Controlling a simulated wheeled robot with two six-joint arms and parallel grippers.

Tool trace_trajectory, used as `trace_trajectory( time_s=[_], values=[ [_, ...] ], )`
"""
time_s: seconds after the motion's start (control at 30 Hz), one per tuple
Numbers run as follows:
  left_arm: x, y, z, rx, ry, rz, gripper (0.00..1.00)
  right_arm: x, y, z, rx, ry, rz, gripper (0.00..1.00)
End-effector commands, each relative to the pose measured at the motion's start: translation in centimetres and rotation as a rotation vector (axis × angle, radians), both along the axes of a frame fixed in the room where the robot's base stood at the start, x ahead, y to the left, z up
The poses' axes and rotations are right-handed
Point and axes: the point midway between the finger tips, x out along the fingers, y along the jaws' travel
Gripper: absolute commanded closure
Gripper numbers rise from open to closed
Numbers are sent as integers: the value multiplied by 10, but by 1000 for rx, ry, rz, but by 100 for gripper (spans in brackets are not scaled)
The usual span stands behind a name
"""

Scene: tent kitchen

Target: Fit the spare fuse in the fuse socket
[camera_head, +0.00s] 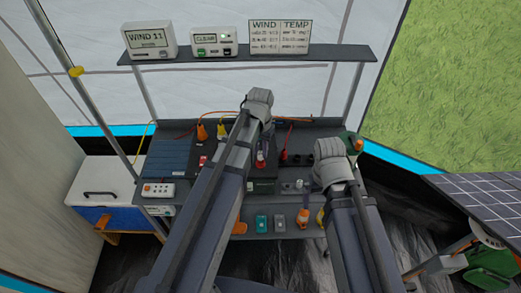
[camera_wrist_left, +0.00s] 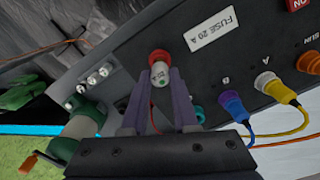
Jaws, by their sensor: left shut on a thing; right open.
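In the left wrist view, my left gripper (camera_wrist_left: 160,95) is shut on a small pale fuse with a metal end (camera_wrist_left: 160,76). A red round part (camera_wrist_left: 158,57), perhaps the fuse socket, lies right at the fuse's far end, beside the white "FUSE 20 A" label (camera_wrist_left: 212,28). I cannot tell whether the fuse is in it or only in front of it. In the head view, my left gripper (camera_head: 262,160) is low over the dark panel, its fingertips partly covered by the arm. My right gripper (camera_head: 318,181) is open, right of the panel, its fingers mostly hidden.
Blue (camera_wrist_left: 232,103) and yellow (camera_wrist_left: 268,82) plugs with cables sit on the panel near the left gripper. Several small metal posts (camera_wrist_left: 92,80) stand on the other side. A shelf (camera_head: 220,57) with display boxes is above the bench.

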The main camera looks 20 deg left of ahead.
Motion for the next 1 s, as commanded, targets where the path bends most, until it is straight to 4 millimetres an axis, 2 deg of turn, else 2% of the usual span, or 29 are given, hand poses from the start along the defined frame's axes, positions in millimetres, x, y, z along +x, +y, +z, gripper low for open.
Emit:
trace_trajectory(
  time_s=[1.0],
  values=[
    [0,0,-20,0,0,0,100,0,0,-20,0,0,0,0]
  ],
)
